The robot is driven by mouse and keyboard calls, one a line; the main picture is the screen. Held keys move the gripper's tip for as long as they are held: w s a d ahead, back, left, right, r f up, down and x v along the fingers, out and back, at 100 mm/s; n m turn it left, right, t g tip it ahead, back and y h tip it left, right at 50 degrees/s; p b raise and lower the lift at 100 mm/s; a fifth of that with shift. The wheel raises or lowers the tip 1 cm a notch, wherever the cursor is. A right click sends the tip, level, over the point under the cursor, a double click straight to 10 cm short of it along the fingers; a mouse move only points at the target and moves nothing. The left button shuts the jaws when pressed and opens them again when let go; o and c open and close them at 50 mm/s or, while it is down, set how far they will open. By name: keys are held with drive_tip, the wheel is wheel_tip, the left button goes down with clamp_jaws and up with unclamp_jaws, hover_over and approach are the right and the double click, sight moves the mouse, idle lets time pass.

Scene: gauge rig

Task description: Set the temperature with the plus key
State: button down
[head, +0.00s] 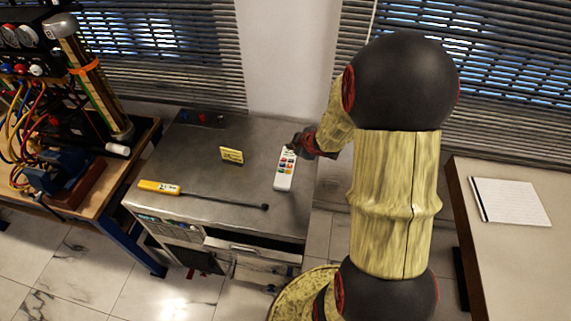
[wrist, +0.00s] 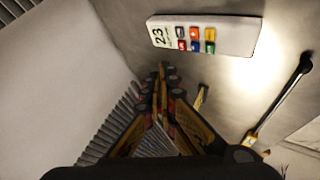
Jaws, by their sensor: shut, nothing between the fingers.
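A white remote (head: 284,170) with several coloured keys lies on the grey metal cabinet top (head: 205,150). In the wrist view the remote (wrist: 232,36) shows a display reading 23 at its left end. Its keys (wrist: 195,39) include red, orange, green and blue ones; their symbols are too small for me to tell which is plus. My gripper (head: 296,146) is shut and empty, by the remote's far, display end. In the wrist view my fingertips (wrist: 163,70) are below the remote in the picture, apart from the keys. I cannot tell their exact height.
A small yellow card (head: 231,155) stands left of the remote. A yellow-handled tool (head: 160,187) with a long black rod lies in front. A wired gauge bench (head: 60,130) stands left; a table with paper (head: 509,202) stands right. A cabinet drawer (head: 250,249) is partly open.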

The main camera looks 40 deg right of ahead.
drive_tip(key=shift+w+a+r+n+t, duration=0.3)
drive_tip(key=shift+w+a+r+t, duration=0.1)
drive_tip(key=shift+w+a+r, duration=0.2)
drive_tip(key=shift+f, duration=0.15)
drive_tip(key=b, duration=0.8)
hover_over(288, 167)
wheel_tip(288, 167, down, 7)
drive_tip(key=shift+f, duration=0.15)
drive_tip(key=shift+f+b, duration=0.4)
drive_tip(key=shift+f, duration=0.25)
drive_tip(key=shift+f, duration=0.1)
drive_tip(key=shift+f, duration=0.35)
